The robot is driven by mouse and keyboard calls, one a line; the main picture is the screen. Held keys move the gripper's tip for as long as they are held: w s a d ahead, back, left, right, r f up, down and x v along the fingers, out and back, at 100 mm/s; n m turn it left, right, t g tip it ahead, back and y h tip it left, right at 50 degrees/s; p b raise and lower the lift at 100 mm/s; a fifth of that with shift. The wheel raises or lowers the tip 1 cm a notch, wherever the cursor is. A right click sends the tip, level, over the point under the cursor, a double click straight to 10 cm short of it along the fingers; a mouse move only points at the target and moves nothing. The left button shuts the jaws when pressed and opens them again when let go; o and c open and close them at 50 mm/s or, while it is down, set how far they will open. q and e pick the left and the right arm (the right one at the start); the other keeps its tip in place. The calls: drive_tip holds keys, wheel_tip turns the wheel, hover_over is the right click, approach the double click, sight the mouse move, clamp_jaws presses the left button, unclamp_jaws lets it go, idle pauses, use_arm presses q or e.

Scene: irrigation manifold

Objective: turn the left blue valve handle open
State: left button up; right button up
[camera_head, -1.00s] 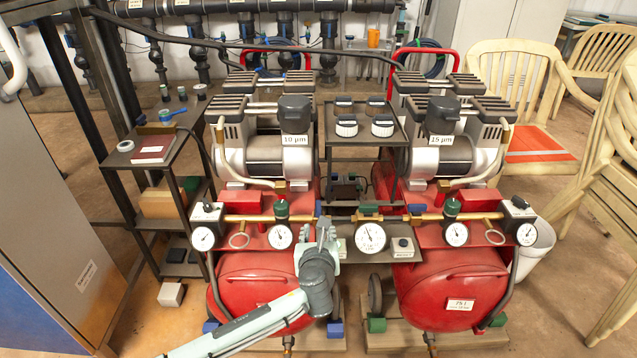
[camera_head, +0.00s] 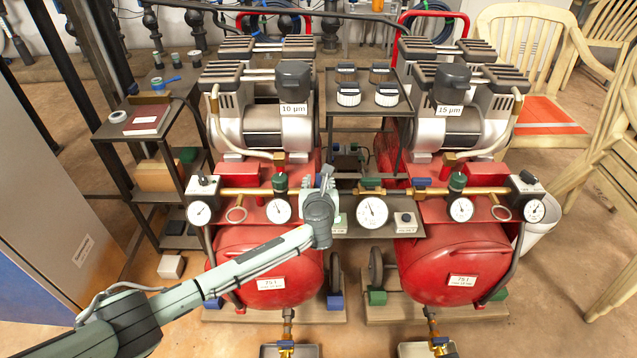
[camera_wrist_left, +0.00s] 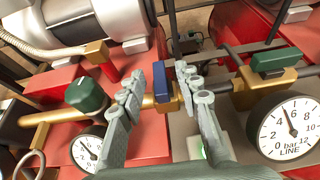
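The left blue valve handle (camera_wrist_left: 160,84) sits on a brass valve body in the brass pipe, in the left wrist view. It stands crosswise to the pipe. My left gripper (camera_wrist_left: 163,76) is open, with one finger on each side of the handle. I see gaps between the handle and both fingers. In the head view my left gripper (camera_head: 321,180) is at the pipe, between the left compressor's gauge and the line gauge, and mostly hides the handle. My right gripper is not in view.
A green-handled valve (camera_wrist_left: 275,60) and the line gauge (camera_wrist_left: 290,128) are right of my fingers. A green knob (camera_wrist_left: 86,95) and a small gauge (camera_wrist_left: 88,150) are to the left. Another blue handle (camera_head: 421,183) is farther right. Red tanks (camera_head: 265,262) stand below the pipe.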

use_arm(q)
clamp_jaws()
